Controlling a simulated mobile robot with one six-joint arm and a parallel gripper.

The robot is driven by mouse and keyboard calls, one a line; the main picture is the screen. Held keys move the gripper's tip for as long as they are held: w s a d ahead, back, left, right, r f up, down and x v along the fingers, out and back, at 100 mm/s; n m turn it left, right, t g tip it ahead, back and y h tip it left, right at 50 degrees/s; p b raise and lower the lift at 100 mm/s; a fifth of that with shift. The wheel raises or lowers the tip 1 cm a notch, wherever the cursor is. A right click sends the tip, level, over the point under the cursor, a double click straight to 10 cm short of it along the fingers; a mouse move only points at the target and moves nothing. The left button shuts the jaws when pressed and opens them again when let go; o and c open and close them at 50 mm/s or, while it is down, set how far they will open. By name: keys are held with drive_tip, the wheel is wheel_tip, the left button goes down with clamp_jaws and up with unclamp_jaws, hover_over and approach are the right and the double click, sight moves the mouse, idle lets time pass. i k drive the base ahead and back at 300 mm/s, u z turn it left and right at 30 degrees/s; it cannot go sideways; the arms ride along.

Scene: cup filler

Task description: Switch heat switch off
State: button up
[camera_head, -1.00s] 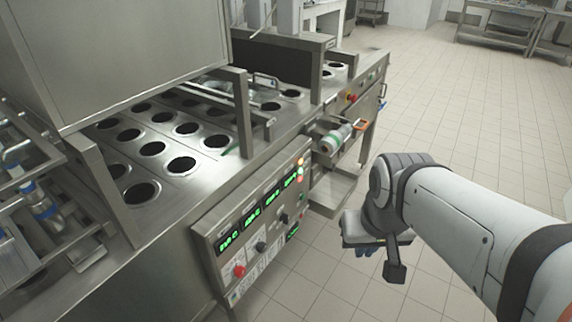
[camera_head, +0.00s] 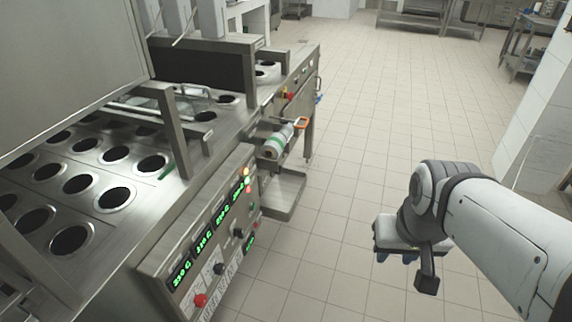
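The control panel (camera_head: 206,262) is on the front side of the cup filler (camera_head: 190,205). It has several green number displays, a red knob (camera_head: 200,300) at its lower left and black rotary switches (camera_head: 219,269) and (camera_head: 238,233) to the right of that. I cannot read which one is the heat switch or how it is set. My gripper (camera_head: 408,258) is to the right of the panel, over the floor and well apart from it. Its fingers are mostly hidden under my wrist, so I cannot see how far apart they are.
An open metal tray (camera_head: 285,196) and a film roll (camera_head: 278,142) with an orange handle stick out beyond the panel. The cup plate (camera_head: 125,175) has round holes. The tiled floor (camera_head: 345,150) between machine and arm is clear. A white wall (camera_head: 530,120) stands at the right.

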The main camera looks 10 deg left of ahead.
sight(238, 231)
drive_tip(key=z, duration=1.05)
drive_tip(key=k, duration=0.85)
drive_tip(key=u, duration=1.25)
drive_tip(key=i, duration=1)
